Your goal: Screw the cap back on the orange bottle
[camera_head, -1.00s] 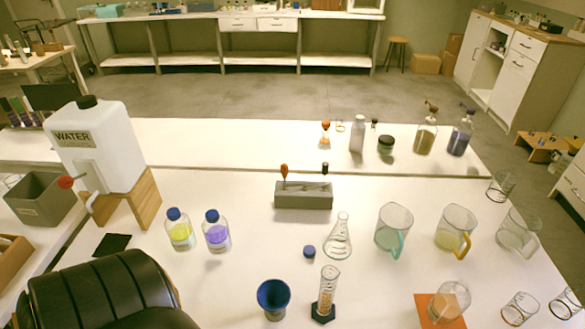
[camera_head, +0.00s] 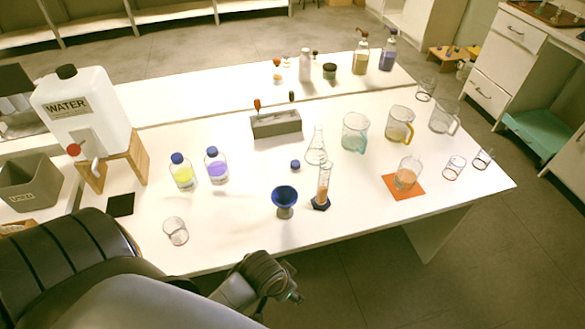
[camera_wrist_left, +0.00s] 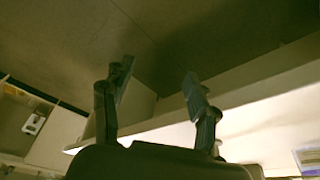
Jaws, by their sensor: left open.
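An uncapped glass vessel with orange liquid (camera_head: 406,176), apparently the orange bottle, stands upright on an orange mat (camera_head: 388,183) at the table's right. A loose blue cap (camera_head: 295,166) lies on the table left of it, apart from it. My left gripper (camera_wrist_left: 158,80) is open and empty in the left wrist view, with a pale table edge behind its fingers. In the head view a dark part of my arm (camera_head: 262,276) is below the table's front edge, well away from the cap and bottle; its fingertips cannot be made out. My right gripper is not in view.
A blue funnel (camera_head: 284,198) and a graduated cylinder (camera_head: 323,187) stand near the cap. Yellow (camera_head: 181,172) and purple (camera_head: 217,168) capped bottles stand left. A glass beaker (camera_head: 176,232) is near the front edge. The table between that beaker and the funnel is clear.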

